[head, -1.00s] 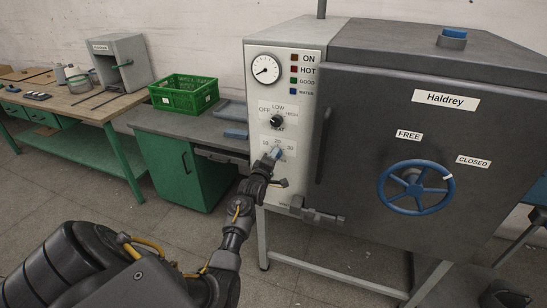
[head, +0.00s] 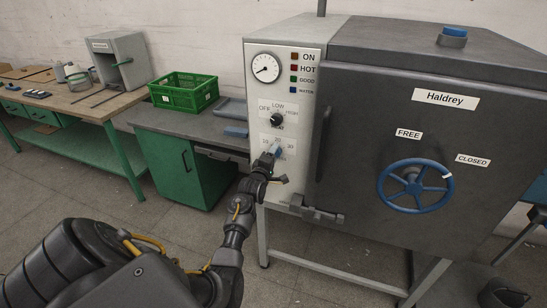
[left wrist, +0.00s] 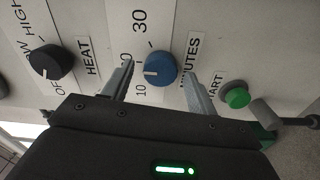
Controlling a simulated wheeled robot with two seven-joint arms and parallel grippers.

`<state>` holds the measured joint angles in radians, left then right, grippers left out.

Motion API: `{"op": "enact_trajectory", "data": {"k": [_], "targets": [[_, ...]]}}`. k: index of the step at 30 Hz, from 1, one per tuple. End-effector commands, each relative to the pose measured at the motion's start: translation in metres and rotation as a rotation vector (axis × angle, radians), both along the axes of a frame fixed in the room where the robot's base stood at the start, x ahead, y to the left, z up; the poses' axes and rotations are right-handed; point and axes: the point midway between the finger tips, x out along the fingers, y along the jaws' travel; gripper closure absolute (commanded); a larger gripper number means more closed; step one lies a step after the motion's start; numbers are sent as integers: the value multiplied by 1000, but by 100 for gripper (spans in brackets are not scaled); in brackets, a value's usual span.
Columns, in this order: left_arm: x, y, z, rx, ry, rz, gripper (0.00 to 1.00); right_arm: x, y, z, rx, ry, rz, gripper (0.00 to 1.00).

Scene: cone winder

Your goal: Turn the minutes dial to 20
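The blue minutes dial (left wrist: 160,68) is on the white control panel (left wrist: 225,30). Its white mark points left in the left wrist view, toward the side with the numbers, roughly between the 10 and the partly hidden 20. My left gripper (left wrist: 162,80) is open, with one finger on each side of the dial and gaps showing between fingers and dial. In the head view my left gripper (head: 268,158) is at the lower panel and partly hides the dial (head: 277,150). My right gripper is not in view.
The black heat knob (left wrist: 50,62) and green start button (left wrist: 237,96) flank the dial. A dark door with a blue handwheel (head: 416,186) and a latch (head: 318,212) stand right of the panel. A green crate (head: 183,92) sits on the bench at left.

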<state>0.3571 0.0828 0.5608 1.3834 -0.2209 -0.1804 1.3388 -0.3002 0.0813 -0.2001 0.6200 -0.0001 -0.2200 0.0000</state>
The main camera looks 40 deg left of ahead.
Motion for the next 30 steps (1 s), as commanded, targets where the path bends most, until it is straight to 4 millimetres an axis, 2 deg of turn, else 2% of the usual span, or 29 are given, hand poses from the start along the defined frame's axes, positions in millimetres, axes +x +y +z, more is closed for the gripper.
{"op": "enact_trajectory", "data": {"k": [11, 14, 24, 30], "targets": [[-5, -2, -2, 1, 1, 0, 41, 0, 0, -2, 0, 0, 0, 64], [-16, -5, -2, 1, 0, 1, 41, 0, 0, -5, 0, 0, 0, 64], [-76, -26, -3, 1, 1, 1, 41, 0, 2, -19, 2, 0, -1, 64], [-97, -34, -2, 0, 1, 0, 41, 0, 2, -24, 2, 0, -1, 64]]}}
